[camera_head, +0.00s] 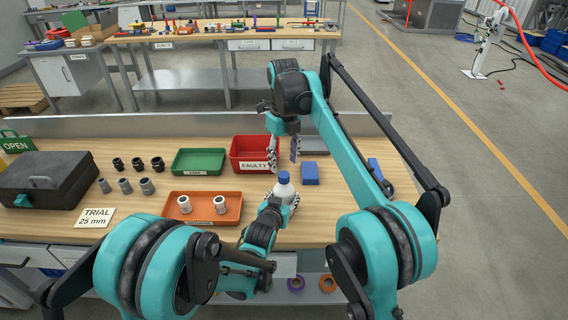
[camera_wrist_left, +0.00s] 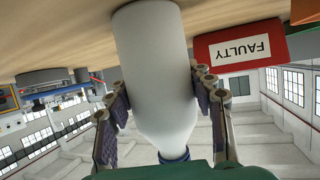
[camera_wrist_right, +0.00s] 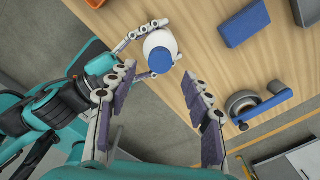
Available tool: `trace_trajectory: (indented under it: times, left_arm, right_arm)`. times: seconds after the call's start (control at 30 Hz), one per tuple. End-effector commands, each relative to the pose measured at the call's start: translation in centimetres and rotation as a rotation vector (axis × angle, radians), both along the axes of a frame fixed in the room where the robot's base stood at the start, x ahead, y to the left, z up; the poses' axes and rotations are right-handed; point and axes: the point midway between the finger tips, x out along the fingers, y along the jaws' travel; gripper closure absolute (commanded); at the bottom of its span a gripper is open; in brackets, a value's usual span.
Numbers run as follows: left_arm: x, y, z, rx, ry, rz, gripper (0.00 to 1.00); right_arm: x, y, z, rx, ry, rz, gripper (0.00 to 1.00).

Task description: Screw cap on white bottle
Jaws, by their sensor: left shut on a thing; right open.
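The white bottle (camera_head: 283,190) stands on the wooden table near its front edge, with the blue cap (camera_head: 284,177) on its top. My left gripper (camera_head: 279,198) is shut around the bottle's body; the left wrist view shows the white body (camera_wrist_left: 158,70) between its two fingers. My right gripper (camera_head: 283,160) is above and behind the bottle in the head view, pointing down, open and empty. In the right wrist view the blue cap (camera_wrist_right: 159,58) lies ahead of the spread fingers (camera_wrist_right: 160,112), apart from them. I cannot tell how tightly the cap sits.
A red FAULTY bin (camera_head: 249,166) and a green tray (camera_head: 198,161) stand behind and left of the bottle. An orange tray (camera_head: 236,207) with white fittings lies left. A blue block (camera_head: 310,180) is close on the right. A dark case (camera_head: 42,180) sits far left.

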Motion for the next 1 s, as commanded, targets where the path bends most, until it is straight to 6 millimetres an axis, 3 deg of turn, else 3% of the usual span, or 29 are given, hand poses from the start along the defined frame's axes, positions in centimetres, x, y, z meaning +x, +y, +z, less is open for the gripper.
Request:
trace_trajectory:
  times: [0.23,0.37,0.57,1.0]
  left_arm:
    - [0.0,0.0,0.0,0.0,0.001,0.0,1.0]
    - [0.0,0.0,0.0,0.0,0.001,0.0,1.0]
    - [0.0,0.0,0.0,0.0,0.001,0.0,1.0]
    - [0.0,0.0,0.0,0.0,0.001,0.0,1.0]
  right_arm:
    - [0.0,0.0,0.0,0.0,0.0,0.015,0.54]
    - [0.0,0.0,0.1,0.0,0.0,0.126,0.54]
    - [0.0,0.0,0.5,0.001,-0.002,0.542,0.54]
    - [0.1,0.0,1.5,0.003,-0.005,1.661,0.54]
